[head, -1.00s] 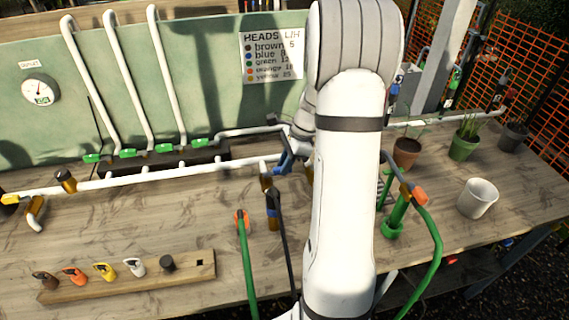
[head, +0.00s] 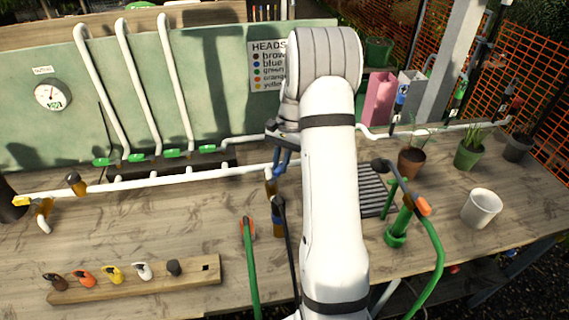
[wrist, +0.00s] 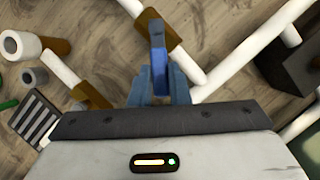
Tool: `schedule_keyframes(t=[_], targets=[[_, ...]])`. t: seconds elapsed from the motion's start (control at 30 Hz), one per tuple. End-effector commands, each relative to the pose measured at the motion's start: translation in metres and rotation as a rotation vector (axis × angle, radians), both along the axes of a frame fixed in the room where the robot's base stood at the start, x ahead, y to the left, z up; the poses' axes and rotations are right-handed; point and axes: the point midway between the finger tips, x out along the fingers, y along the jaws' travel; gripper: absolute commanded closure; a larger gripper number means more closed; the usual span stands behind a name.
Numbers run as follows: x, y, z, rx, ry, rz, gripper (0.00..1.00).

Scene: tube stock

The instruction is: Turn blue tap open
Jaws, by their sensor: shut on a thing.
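The blue tap (wrist: 158,58) shows in the wrist view between my fingers, its handle pointing toward the top of the picture. It sits by a white pipe with a brown fitting, and the handle lies at a slant to that pipe. My gripper (wrist: 160,86) is shut on the blue tap. In the head view my gripper (head: 283,157) is at the right end of the long white pipe (head: 190,178), left of my arm. My arm and gripper hide most of the tap there, and I cannot tell how far it is turned.
Several green taps (head: 172,153) line the back pipe. A wooden rack (head: 130,283) with coloured taps lies at front left. A green hose (head: 249,275) and a dark hose (head: 288,240) run near my arm. A white pot (head: 481,207) stands right.

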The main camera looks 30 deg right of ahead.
Motion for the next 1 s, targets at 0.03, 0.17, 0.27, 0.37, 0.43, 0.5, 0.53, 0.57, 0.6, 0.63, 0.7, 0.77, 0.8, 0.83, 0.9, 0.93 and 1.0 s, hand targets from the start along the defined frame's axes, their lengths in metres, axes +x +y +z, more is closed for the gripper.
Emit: schedule_keyframes(t=[0.03,0.17,0.27,0.37,0.43,0.5,0.53,0.57,0.6,0.63,0.7,0.77,0.8,0.83,0.9,0.93,1.0], targets=[[0.003,0.002,0.001,-0.001,-0.002,0.045,1.00],[0.009,0.007,0.001,0.000,-0.002,0.168,1.00],[0.012,0.011,0.001,-0.001,-0.003,0.262,1.00],[0.015,0.015,0.001,-0.001,-0.002,0.351,1.00],[0.017,0.018,0.000,-0.001,-0.003,0.409,1.00],[0.018,0.020,0.000,-0.001,-0.003,0.461,1.00],[0.019,0.021,0.001,-0.001,-0.003,0.482,1.00],[0.019,0.022,0.001,-0.001,-0.004,0.504,1.00],[0.020,0.023,0.001,-0.002,-0.004,0.529,1.00],[0.020,0.024,0.001,-0.002,-0.004,0.547,1.00],[0.021,0.026,0.001,-0.001,-0.003,0.583,1.00],[0.021,0.027,0.001,-0.001,-0.003,0.611,1.00],[0.022,0.028,0.001,-0.002,-0.003,0.626,1.00],[0.022,0.028,0.001,-0.002,-0.003,0.637,1.00],[0.022,0.030,0.001,-0.002,-0.004,0.659,1.00],[0.022,0.030,0.001,-0.002,-0.004,0.665,1.00],[0.023,0.031,0.001,-0.002,-0.004,0.678,1.00]])
